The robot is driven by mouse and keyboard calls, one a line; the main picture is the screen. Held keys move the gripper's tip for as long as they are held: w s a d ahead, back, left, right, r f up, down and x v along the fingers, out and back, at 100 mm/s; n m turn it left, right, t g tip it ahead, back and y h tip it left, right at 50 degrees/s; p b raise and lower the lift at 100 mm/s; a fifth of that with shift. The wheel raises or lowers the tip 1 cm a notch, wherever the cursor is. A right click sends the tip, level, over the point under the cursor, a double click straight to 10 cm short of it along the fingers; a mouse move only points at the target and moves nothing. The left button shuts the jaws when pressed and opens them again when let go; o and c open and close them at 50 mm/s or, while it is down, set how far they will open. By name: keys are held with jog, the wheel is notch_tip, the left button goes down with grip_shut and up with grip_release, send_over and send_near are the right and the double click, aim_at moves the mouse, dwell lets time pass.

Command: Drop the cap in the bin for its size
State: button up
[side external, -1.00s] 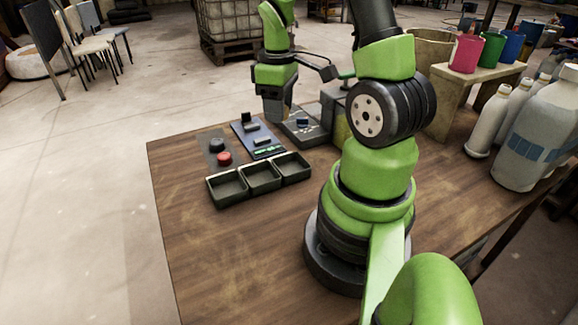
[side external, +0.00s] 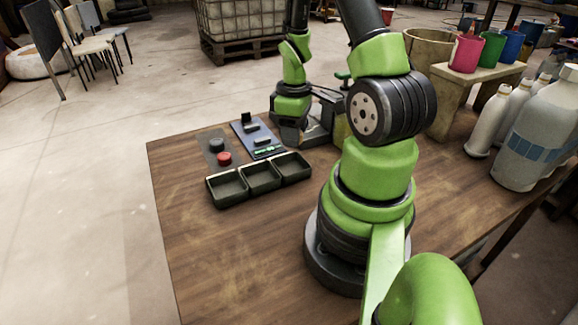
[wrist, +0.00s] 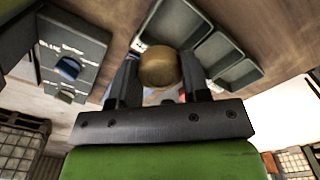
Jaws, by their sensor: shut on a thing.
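A round brownish-gold cap (wrist: 159,67) sits between the fingers of my gripper (wrist: 157,80) in the wrist view. The gripper is shut on it. In the side view my gripper (side external: 291,134) is low over the far part of the table, behind the bins, and the cap cannot be made out there. Three dark open bins stand in a joined row: the left bin (side external: 228,199), the middle bin (side external: 262,187) and the right bin (side external: 295,176). The bins also show at the top of the wrist view (wrist: 212,48). No size marks are readable on them.
Behind the bins are a dark blue panel (side external: 240,128) with small parts and a mat with a black button (side external: 217,145) and a red button (side external: 224,158). A grey box with a blue part (wrist: 68,68) shows in the wrist view. The table's front left is clear.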

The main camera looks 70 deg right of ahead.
jog(key=o, duration=1)
jog(key=shift+o, duration=0.2)
jog(key=shift+r, duration=0.1)
notch_tip(320, 180, up, 10)
